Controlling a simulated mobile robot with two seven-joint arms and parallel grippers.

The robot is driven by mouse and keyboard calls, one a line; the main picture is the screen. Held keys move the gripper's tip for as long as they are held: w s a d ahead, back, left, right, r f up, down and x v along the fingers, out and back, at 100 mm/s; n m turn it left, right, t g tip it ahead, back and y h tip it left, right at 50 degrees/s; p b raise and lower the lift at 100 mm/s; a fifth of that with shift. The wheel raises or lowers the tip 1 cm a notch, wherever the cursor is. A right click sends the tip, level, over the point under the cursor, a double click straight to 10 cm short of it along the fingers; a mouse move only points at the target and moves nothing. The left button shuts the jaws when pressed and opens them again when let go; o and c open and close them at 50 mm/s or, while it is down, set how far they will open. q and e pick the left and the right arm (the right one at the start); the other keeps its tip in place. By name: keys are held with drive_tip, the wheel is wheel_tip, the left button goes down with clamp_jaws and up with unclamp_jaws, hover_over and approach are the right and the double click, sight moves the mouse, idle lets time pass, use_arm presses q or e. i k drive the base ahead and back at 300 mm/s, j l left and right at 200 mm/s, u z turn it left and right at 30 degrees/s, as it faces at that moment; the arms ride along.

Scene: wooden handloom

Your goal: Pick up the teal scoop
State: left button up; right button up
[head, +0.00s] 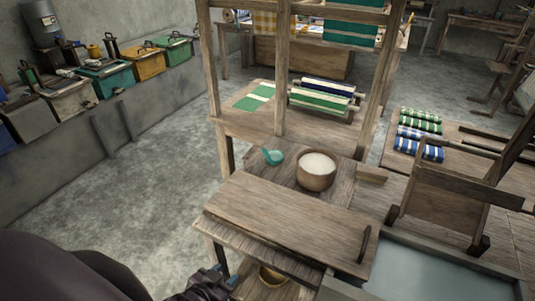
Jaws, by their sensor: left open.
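The teal scoop (274,157) lies on the loom's wooden shelf, its short handle pointing up and to the left. A round brown bowl (316,179) filled with something white stands just to its right. My left gripper (222,277) is low at the bottom edge, beside the front left leg of the wooden bench. It is well below and in front of the scoop, apart from it, and holds nothing that I can see. Part of it is cut off or dark. My right gripper is not in view.
A wooden bench board (285,222) lies between my left gripper and the scoop. Loom posts (282,70) rise behind the scoop. Another bowl (272,276) sits beneath the bench. Folded cloths (420,145) lie at right. The concrete floor at left is clear.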

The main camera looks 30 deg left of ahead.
sight(274, 157)
drive_tip(key=j+z, duration=0.35)
drive_tip(key=j, duration=1.55)
